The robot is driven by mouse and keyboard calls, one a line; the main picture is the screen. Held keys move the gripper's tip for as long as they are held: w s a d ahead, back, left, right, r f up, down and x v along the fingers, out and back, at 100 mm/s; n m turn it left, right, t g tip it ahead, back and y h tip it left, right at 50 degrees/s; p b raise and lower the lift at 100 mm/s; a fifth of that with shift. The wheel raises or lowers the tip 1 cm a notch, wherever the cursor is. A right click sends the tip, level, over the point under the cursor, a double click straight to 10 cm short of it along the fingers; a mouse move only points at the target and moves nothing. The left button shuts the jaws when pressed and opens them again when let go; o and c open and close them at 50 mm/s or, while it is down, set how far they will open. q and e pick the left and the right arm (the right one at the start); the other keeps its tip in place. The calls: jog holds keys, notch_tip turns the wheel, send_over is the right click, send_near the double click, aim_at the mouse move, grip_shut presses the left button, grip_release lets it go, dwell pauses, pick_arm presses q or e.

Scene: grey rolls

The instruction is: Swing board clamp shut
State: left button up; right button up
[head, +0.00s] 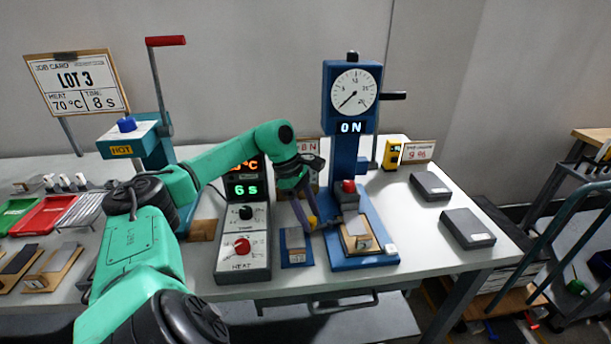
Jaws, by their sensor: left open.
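A blue press (347,95) with a round dial and a lit "ON" display stands on the white table. On its blue base (362,262) lies a small board on a wooden block (357,236), below a grey head with a red knob (348,186). A board clamp cannot be made out clearly; small metal parts show around the block, and I cannot tell its position. My left gripper (319,223) is open, pointing down just left of the block. I cannot tell whether it touches anything. My right gripper is out of view.
A heat control box (243,262) reading "6 s" stands left of the press, with a small blue stand (296,247) between them. Two grey blocks (467,228) lie at the right. A "HOT" unit (122,150) and red tray (48,214) are at the left.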

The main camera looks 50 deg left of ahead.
pick_arm(q)
jog(key=p+v, duration=0.3)
jog(key=v, duration=1.1)
jog(key=shift+a+p, duration=0.15)
jog(key=shift+p, duration=0.25)
jog(key=shift+s, duration=0.15)
